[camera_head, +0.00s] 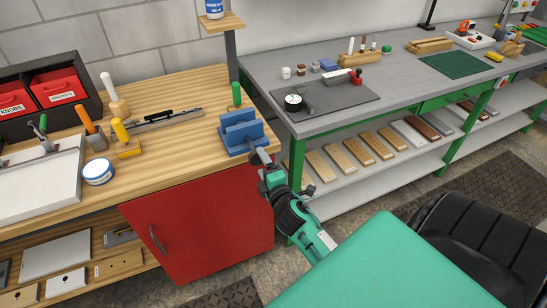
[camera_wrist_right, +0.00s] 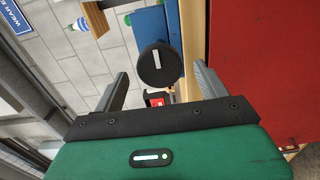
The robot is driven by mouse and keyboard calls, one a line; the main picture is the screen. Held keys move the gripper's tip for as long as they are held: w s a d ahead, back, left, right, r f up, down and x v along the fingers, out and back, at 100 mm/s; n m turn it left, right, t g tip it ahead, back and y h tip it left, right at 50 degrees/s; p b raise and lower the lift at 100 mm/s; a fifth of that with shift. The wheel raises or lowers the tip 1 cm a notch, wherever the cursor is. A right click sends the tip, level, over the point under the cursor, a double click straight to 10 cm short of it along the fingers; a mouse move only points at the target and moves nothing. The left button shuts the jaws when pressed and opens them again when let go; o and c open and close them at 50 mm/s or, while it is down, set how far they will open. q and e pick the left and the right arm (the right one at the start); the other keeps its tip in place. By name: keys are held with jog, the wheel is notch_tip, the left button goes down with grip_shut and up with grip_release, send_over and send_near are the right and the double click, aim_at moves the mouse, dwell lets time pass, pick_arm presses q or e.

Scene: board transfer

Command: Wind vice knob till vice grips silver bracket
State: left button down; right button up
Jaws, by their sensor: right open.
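The blue vice (camera_head: 240,134) stands at the right front corner of the wooden bench. Its round black knob (camera_wrist_right: 157,66), with a white line on its face, shows in the right wrist view, with part of the blue vice body (camera_wrist_right: 150,25) behind it. My right gripper (camera_head: 262,160) is at the front of the vice. In the right wrist view its two fingers are open, one on each side of the knob, with a gap on both sides. I cannot make out a silver bracket in the vice jaws. My left gripper is not in view.
The red cabinet door (camera_head: 205,225) is below the vice, close to my right arm. A green-handled tool (camera_head: 236,95) stands behind the vice. A metal bar tool (camera_head: 160,119) and a blue-white tin (camera_head: 98,172) lie to the left. A grey bench (camera_head: 400,85) stands to the right.

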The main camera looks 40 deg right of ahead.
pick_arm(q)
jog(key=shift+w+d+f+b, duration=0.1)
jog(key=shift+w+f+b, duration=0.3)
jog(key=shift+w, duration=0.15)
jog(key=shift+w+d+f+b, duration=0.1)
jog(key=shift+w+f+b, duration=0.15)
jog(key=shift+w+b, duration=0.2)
pick_arm(e)
jog(key=v, duration=0.8)
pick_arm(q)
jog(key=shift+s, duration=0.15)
pick_arm(e)
jog(key=shift+s, duration=0.1)
